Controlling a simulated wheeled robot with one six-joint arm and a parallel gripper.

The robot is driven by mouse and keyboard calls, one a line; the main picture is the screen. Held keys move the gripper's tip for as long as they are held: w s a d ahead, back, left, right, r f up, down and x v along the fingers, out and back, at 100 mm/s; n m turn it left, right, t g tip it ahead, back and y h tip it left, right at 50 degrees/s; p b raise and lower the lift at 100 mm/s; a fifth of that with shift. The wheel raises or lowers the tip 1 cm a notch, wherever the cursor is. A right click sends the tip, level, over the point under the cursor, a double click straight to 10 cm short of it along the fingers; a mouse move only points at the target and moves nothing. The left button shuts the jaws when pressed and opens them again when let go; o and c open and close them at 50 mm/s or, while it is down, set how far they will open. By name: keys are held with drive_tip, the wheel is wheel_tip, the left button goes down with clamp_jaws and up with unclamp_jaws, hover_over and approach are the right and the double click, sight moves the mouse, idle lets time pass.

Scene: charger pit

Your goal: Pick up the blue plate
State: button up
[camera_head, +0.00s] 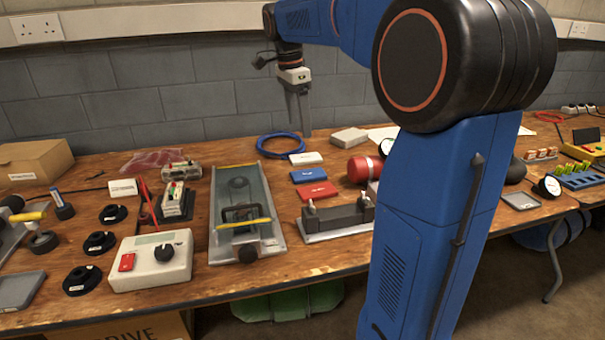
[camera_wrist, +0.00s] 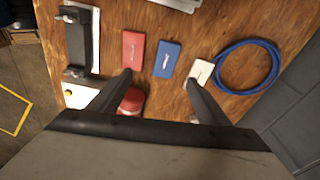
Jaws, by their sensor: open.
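The blue plate (camera_head: 308,175) lies flat on the wooden bench, between a white plate (camera_head: 306,158) behind it and a red plate (camera_head: 317,191) in front of it. In the wrist view the blue plate (camera_wrist: 167,59) is fully visible, with the red plate (camera_wrist: 133,50) to its left and the white plate (camera_wrist: 201,72) to its right. My gripper (camera_head: 304,132) hangs above the back of the bench, pointing down. In the wrist view my gripper (camera_wrist: 160,80) is open and empty, its two fingers apart on either side of the blue plate's column, above the bench.
A blue cable coil (camera_head: 281,146) lies behind the plates. A red cylinder (camera_head: 364,169) lies to their right, and a grey clamp fixture (camera_head: 337,217) stands in front. A long metal tray device (camera_head: 243,215) is to the left. A brick wall (camera_head: 180,95) rises behind the bench.

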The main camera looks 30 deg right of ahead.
drive_tip(key=w+m, duration=0.1)
drive_tip(key=w, duration=0.1)
hover_over(308, 174)
drive_tip(key=a, duration=0.1)
drive_tip(key=f, duration=1.1)
drive_tip(key=shift+w+a+f, duration=0.2)
drive_tip(key=shift+f, duration=0.05)
drive_tip(key=shift+d+f, duration=0.2)
drive_tip(key=shift+f, duration=0.7)
drive_tip(key=shift+d+f, duration=0.25)
drive_tip(key=shift+f, duration=0.65)
drive_tip(key=shift+d+f, duration=0.2)
drive_tip(key=shift+f, duration=0.7)
drive_tip(key=c, duration=1.2)
drive_tip(key=shift+r, duration=0.15)
